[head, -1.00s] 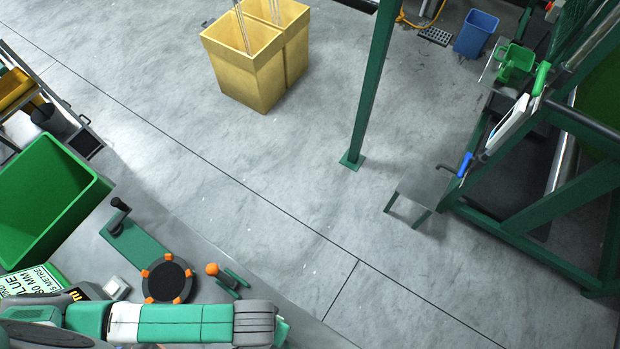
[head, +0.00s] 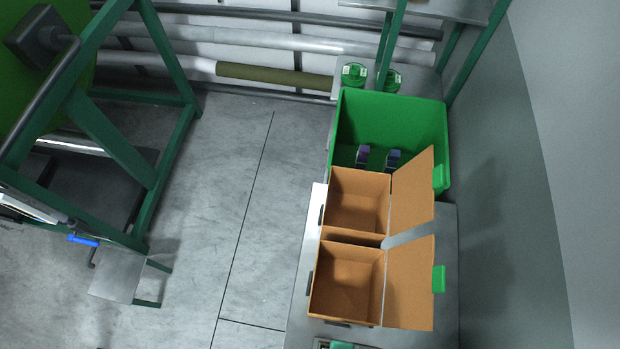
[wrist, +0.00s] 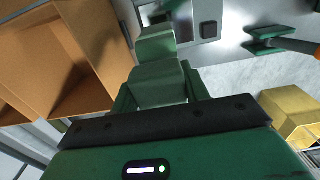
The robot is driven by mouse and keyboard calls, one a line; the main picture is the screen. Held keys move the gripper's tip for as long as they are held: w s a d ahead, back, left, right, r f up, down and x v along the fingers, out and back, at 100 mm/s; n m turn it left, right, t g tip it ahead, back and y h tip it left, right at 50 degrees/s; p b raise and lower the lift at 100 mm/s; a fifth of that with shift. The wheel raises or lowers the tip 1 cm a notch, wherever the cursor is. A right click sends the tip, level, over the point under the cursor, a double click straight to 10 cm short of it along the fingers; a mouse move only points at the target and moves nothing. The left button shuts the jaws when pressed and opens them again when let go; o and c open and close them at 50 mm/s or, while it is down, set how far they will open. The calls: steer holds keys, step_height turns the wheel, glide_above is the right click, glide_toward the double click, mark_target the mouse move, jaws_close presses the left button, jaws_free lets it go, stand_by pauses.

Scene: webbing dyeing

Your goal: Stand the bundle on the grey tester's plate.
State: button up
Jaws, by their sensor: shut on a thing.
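My gripper (wrist: 158,95) shows only in the wrist view, its dark green fingers closed around a pale green folded piece (wrist: 158,82). I take this piece to be the bundle; its far end is partly hidden and its tilt is unclear. A grey surface with a small dark square pad (wrist: 209,30) lies beyond it; I cannot tell whether this is part of the grey tester. I cannot make out the tester's plate for certain in either current view. The head view does not show my gripper.
Two open tan boxes (head: 318,300) with lids folded right stand on the bench. Behind them is a green bin (head: 432,112) holding small purple items.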

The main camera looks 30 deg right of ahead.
step_height(320, 180, down, 6)
steer(key=shift+f, duration=0.25)
steer(key=o, duration=1.4)
step_height(320, 180, up, 12)
steer(key=shift+r, duration=0.1)
steer(key=shift+w, duration=0.1)
